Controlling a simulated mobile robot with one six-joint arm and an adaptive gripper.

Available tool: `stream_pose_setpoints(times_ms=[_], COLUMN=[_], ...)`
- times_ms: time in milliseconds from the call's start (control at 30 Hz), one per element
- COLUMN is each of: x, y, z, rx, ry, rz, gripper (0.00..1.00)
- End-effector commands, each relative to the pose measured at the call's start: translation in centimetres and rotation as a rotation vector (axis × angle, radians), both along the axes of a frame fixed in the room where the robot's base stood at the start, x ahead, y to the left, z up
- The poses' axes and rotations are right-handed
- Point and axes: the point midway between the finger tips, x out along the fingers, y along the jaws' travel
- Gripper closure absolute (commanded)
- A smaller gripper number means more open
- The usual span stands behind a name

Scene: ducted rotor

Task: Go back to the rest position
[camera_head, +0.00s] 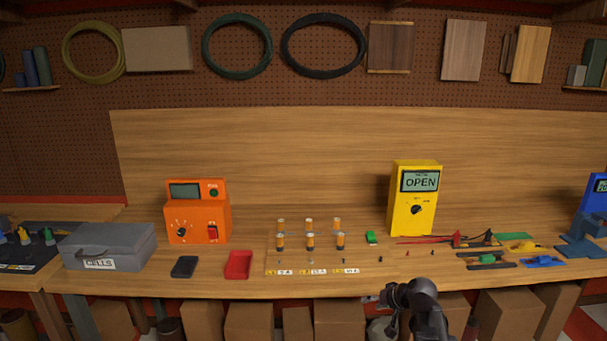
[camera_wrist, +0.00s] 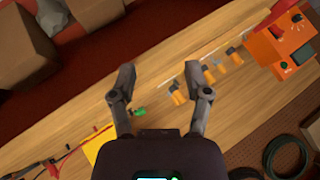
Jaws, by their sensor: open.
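In the head view my dark arm (camera_head: 418,300) is at the bench's front edge, right of the middle; the fingers are hard to make out there. The wooden bench (camera_head: 210,280) lies beyond the arm. A yellow meter (camera_head: 412,205) reading OPEN stands upright at the back of the bench. No held object is visible.
Orange-and-black cylinders (camera_head: 310,242) stand in the middle. An orange device (camera_head: 198,220), a red tray (camera_head: 238,265) and a grey CELLS box (camera_head: 108,247) are to the left. Test leads and colored parts (camera_head: 490,258) lie to the right. Cardboard boxes (camera_head: 338,315) sit below the bench.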

Motion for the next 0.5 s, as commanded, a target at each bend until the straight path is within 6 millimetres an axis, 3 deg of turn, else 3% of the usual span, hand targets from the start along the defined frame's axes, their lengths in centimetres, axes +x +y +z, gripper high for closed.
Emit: stream_pose_setpoints(times_ms=[33, 200, 500], x=[-1.9, -7.2, -15.1], y=[1.2, 3.1, 3.4], z=[-0.3, -2.1, -3.1], rx=[-0.039, -0.196, -0.462], ry=[0.052, 0.24, 0.508], rz=[0.03, 0.097, 0.119], gripper=[0.37, 0.37, 0.37])
